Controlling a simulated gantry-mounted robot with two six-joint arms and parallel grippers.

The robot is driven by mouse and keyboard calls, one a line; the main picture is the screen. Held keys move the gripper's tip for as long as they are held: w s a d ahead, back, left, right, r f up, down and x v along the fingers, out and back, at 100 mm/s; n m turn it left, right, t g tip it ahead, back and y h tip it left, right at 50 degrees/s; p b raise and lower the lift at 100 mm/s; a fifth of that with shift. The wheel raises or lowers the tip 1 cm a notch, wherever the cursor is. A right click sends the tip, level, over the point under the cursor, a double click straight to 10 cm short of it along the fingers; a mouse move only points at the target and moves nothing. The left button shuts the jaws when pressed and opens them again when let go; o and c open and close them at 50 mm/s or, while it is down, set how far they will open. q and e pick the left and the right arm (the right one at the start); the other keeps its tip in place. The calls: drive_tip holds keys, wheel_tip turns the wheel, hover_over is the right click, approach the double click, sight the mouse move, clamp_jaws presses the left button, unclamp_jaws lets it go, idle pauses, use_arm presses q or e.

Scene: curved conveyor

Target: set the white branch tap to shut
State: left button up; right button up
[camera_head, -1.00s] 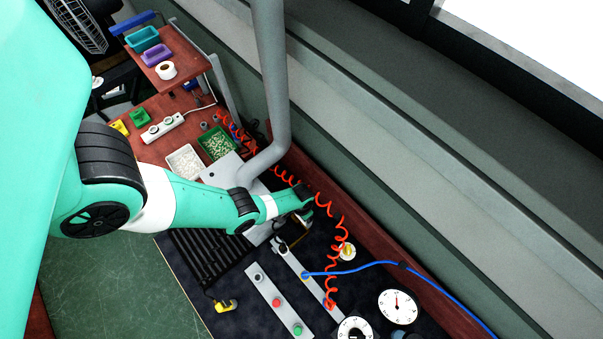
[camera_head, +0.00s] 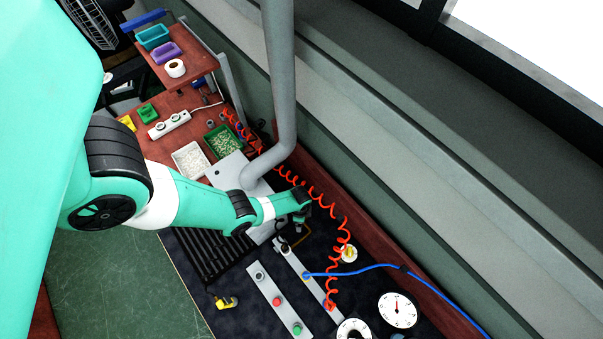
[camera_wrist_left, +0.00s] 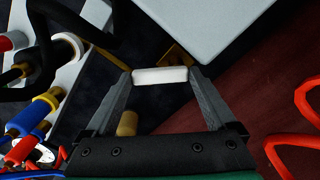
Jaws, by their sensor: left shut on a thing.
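The white branch tap shows in the left wrist view as a white handle bar (camera_wrist_left: 160,76) lying across between my fingertips. My left gripper (camera_wrist_left: 160,80) is shut on this handle, with one finger at each end. In the head view my left gripper (camera_head: 302,212) is over the back of the dark panel, and the tap there is mostly hidden by the wrist. A brass fitting (camera_wrist_left: 127,123) stands below the handle in the wrist view. The tap's body is not clearly visible. My right gripper is in neither view.
A coiled red hose (camera_head: 338,215) runs close beside the gripper. A blue hose (camera_head: 370,266) crosses the panel. A grey strip with buttons (camera_head: 277,301), a yellow tap (camera_head: 227,302) and a white dial (camera_head: 397,310) lie nearer. A grey post (camera_head: 281,80) rises behind the arm.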

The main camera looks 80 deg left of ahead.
use_arm(q)
drive_tip(key=shift+s+a+m, duration=0.2)
drive_tip(key=shift+s+m, duration=0.05)
drive_tip(key=shift+m, duration=1.25)
drive_tip(key=shift+s+a+m, duration=0.15)
drive_tip(key=shift+s+m, duration=0.1)
drive_tip(key=shift+m, duration=1.25)
drive_tip(key=shift+s+a+m, duration=0.2)
drive_tip(key=shift+s+m, duration=0.05)
drive_tip(key=shift+m, duration=1.25)
drive_tip(key=o, duration=1.1)
drive_tip(key=shift+c, duration=0.2)
